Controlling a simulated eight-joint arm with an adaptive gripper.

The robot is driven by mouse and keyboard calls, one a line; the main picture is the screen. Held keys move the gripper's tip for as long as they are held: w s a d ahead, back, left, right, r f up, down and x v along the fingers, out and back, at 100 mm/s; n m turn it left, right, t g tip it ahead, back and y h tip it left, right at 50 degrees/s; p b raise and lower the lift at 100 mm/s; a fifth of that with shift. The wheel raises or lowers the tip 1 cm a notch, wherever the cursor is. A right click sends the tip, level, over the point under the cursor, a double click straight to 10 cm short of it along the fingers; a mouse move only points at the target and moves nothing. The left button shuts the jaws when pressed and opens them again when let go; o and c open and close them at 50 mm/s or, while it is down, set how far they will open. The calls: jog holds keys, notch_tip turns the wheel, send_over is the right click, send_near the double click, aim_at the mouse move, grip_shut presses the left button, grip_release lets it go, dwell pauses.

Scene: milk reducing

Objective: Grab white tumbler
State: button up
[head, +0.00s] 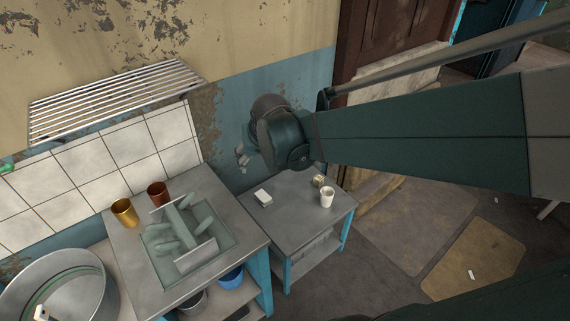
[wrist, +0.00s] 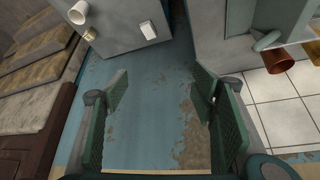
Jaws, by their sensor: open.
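The white tumbler (head: 327,197) stands upright on the small grey side table (head: 290,222), near its right edge. In the head view my arm's end hangs above and behind the side table, and the fingers are mostly hidden there.
A white box (head: 263,197) and a small brownish item (head: 318,181) share the side table. A wall rack (head: 118,100) hangs above.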

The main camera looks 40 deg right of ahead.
jog(key=w+d+f+m+g+b, duration=0.15)
jog(key=w+d+f, duration=0.25)
jog(key=d+f, duration=0.5)
jog(key=m+g+h+b, duration=0.2)
jog(key=m+b, duration=0.3)
jog(key=m, duration=0.1)
send_near(327, 192)
jog(key=shift+s+a+r+n, duration=0.25)
jog(key=shift+s+a+r, duration=0.35)
jog(key=shift+s, duration=0.1)
jog(key=shift+f, duration=0.1)
jog(key=shift+x, duration=1.2)
jog(key=shift+b, duration=0.3)
jog(key=shift+b+x, duration=1)
jog(key=shift+x, duration=1.6)
